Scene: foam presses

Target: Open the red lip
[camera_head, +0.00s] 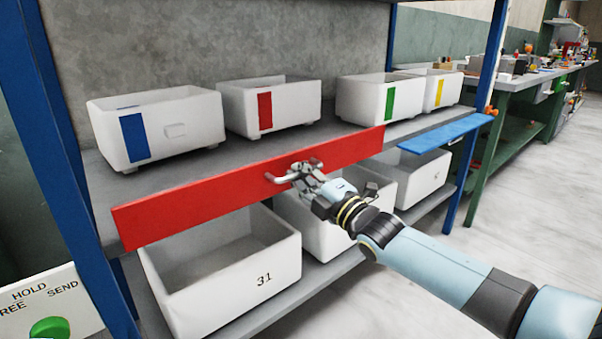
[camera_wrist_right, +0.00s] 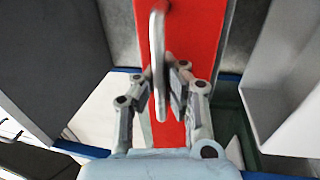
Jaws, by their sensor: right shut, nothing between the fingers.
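The red lip (camera_head: 225,200) is a long red board along the front edge of the shelf. It stands tilted, its face toward me. A metal bar handle (camera_head: 291,172) sits near the middle of its face. In the right wrist view the red lip (camera_wrist_right: 192,35) runs up the picture with the handle (camera_wrist_right: 157,45) in front of it. My right gripper (camera_head: 303,172) is at the handle, its fingers shut with nothing held. In the wrist view the fingertips (camera_wrist_right: 168,78) overlap the handle; I cannot tell if they touch it. My left gripper is out of view.
White bins with blue, red, green and yellow labels stand on the shelf (camera_head: 240,150) behind the lip. Larger white bins, one marked 31 (camera_head: 225,275), stand below. A blue lip (camera_head: 445,133) juts out at the right. Blue posts (camera_head: 65,150) frame the rack.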

